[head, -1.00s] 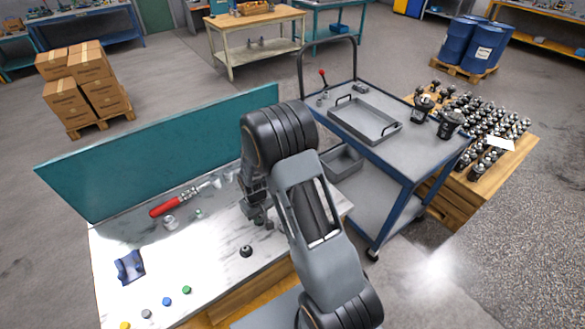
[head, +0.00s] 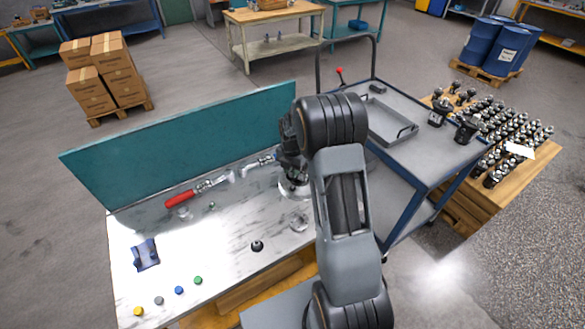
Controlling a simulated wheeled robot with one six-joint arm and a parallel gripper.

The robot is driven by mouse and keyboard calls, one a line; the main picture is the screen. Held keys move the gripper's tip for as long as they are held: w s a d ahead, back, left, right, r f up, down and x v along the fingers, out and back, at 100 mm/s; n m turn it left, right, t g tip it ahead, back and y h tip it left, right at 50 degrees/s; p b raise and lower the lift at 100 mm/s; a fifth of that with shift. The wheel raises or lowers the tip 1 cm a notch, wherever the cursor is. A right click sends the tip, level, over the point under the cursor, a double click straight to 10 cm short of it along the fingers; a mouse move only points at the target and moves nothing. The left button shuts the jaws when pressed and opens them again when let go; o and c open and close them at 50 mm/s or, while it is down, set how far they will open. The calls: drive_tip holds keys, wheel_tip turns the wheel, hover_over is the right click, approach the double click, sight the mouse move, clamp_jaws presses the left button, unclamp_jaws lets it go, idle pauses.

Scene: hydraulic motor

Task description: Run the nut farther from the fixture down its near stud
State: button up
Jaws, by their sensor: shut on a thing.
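My gripper (head: 292,176) is at the back right of the white-topped bench (head: 225,262), pointing down over a round grey metal part (head: 296,190). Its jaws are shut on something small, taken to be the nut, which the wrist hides. I cannot make out the studs, the other nut or which part is the fixture at this size. A pale, shiny round part (head: 298,222) sits just in front of the grey part. A small black knob-like part (head: 257,246) stands alone nearer the front.
A blue bracket (head: 146,255) and yellow, grey, blue and green caps (head: 198,280) are at left. A blue-framed cart (head: 430,165) stands close on the right. The bench's middle is mostly clear.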

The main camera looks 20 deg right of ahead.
drive_tip(key=shift+d+n, duration=0.15)
drive_tip(key=shift+n, duration=0.15)
drive_tip(key=shift+f+b, duration=1.65)
drive_tip(key=shift+f, duration=0.9)
drive_tip(key=shift+f+b, duration=0.4)
drive_tip(key=shift+b, duration=0.15)
drive_tip(key=m, duration=0.5)
drive_tip(key=shift+f+b, duration=0.1)
drive_tip(key=shift+b, duration=0.3)
clamp_jaws()
drive_tip(key=o, duration=0.7)
unclamp_jaws()
drive_tip(key=shift+c, duration=0.2)
